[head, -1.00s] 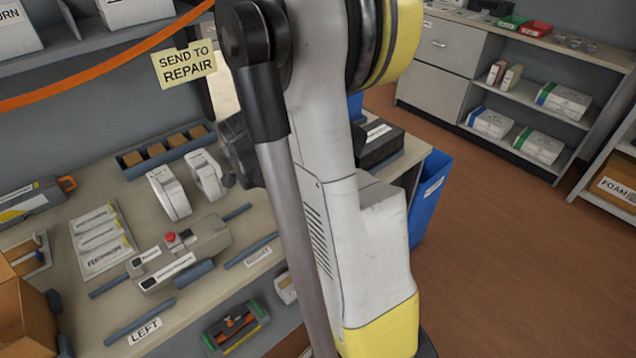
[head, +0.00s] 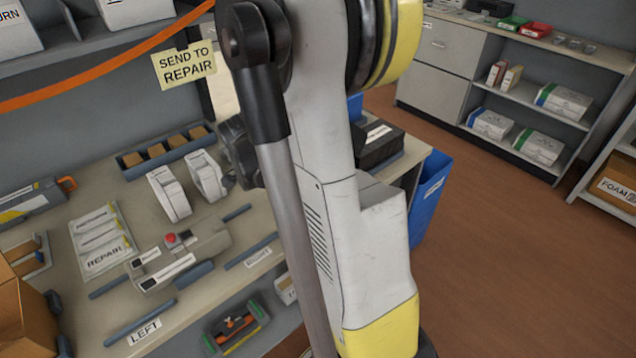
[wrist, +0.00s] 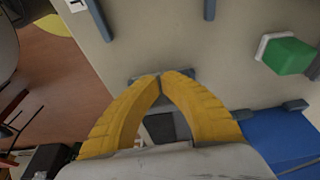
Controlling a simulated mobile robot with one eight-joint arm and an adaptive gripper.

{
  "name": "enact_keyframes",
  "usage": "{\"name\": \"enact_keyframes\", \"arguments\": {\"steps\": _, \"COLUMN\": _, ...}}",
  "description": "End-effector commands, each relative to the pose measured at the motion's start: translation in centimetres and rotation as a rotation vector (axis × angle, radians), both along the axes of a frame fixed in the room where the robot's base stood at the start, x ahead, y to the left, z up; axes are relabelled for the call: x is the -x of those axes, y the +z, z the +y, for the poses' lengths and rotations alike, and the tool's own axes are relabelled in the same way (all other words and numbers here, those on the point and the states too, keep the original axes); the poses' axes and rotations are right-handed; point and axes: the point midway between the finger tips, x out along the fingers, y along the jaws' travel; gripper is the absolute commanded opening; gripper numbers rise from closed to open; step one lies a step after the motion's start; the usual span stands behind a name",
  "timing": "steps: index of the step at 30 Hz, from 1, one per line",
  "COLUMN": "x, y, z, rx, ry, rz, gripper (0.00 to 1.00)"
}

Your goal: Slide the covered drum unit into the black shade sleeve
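My gripper (wrist: 161,78) shows in the wrist view with its two yellow fingers curved inward and their tips together; I see nothing held between the tips. In the head view it is hidden behind my arm. A black box with a white label (head: 380,146), perhaps the shade sleeve, stands at the right end of the bench, partly behind my arm. A dark unit with green ends and an orange part (head: 236,325) lies on the lower level at the bench front; it may be the drum unit, but I cannot tell. A green block (wrist: 287,55) shows in the wrist view.
A blue bin (head: 428,195) stands at the bench's right end. A brown box (head: 22,312) is at left.

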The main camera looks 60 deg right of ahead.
Motion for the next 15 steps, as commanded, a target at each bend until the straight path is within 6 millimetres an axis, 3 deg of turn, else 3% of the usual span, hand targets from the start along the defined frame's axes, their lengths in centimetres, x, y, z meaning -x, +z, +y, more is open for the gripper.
{"name": "enact_keyframes", "arguments": {"steps": 15, "x": 0.5, "y": 0.0, "z": -2.1, "rx": 0.000, "ry": -0.002, "rz": -0.001, "gripper": 0.00}}
